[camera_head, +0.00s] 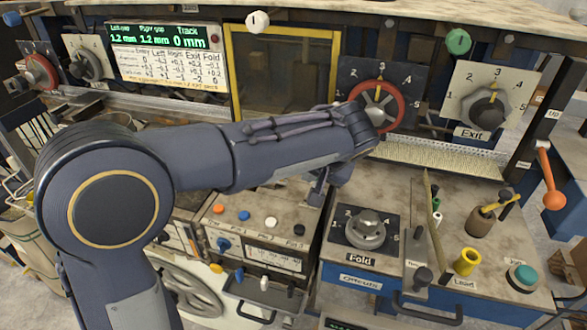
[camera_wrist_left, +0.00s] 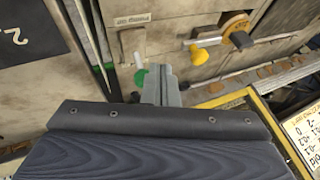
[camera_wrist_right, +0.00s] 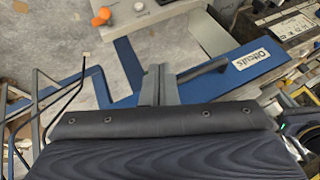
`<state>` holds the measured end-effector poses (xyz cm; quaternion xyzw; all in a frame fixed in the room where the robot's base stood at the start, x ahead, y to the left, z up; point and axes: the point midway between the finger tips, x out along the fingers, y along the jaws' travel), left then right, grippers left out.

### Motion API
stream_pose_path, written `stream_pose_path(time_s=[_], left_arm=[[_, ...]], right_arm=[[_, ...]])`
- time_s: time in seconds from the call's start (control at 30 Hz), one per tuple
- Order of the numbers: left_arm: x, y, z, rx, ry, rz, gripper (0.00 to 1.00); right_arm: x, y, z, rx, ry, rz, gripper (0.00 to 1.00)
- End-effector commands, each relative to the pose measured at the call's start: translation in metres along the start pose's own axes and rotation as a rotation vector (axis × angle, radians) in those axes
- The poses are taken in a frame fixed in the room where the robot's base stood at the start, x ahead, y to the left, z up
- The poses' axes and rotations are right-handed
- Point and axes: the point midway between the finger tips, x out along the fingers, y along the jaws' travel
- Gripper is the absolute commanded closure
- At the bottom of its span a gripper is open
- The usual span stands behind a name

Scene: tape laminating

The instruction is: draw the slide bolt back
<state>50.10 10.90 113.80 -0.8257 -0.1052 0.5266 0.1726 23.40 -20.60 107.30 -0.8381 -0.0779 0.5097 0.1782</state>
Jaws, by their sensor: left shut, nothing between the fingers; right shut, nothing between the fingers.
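I cannot pick out the slide bolt with certainty in any view. In the left wrist view, a short rod with a yellow knob (camera_wrist_left: 200,57) sticks out beside a yellow curved plate on a pale panel. A green knob (camera_wrist_left: 140,77) lies close beyond my left gripper (camera_wrist_left: 161,86), whose fingers are shut and empty. In the head view my left arm reaches right across the machine to the red-ringed dial (camera_head: 379,104); its fingertips are hidden there. My right gripper (camera_wrist_right: 160,84) is shut and empty before a blue frame; it does not show in the head view.
A yellow-framed window (camera_head: 285,70) stands behind my left arm. The Offcuts drawer label (camera_wrist_right: 256,59) is near my right gripper.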

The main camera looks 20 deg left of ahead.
Motion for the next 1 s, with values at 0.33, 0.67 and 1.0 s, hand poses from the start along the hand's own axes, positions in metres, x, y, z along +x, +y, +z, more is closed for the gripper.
stream_pose_path(time_s=[0.33,0.67,1.0], left_arm=[[0.021,-0.031,0.003,-0.001,0.0,0.002,1.0],[0.022,-0.032,0.003,-0.001,0.001,0.002,1.0],[0.028,-0.041,0.004,-0.001,0.0,0.001,1.0]], right_arm=[[-0.01,-0.004,-0.005,0.0,0.0,0.0,1.0],[-0.01,-0.004,-0.005,0.0,0.0,0.0,1.0],[-0.002,-0.001,-0.001,0.0,0.0,0.0,1.0]])
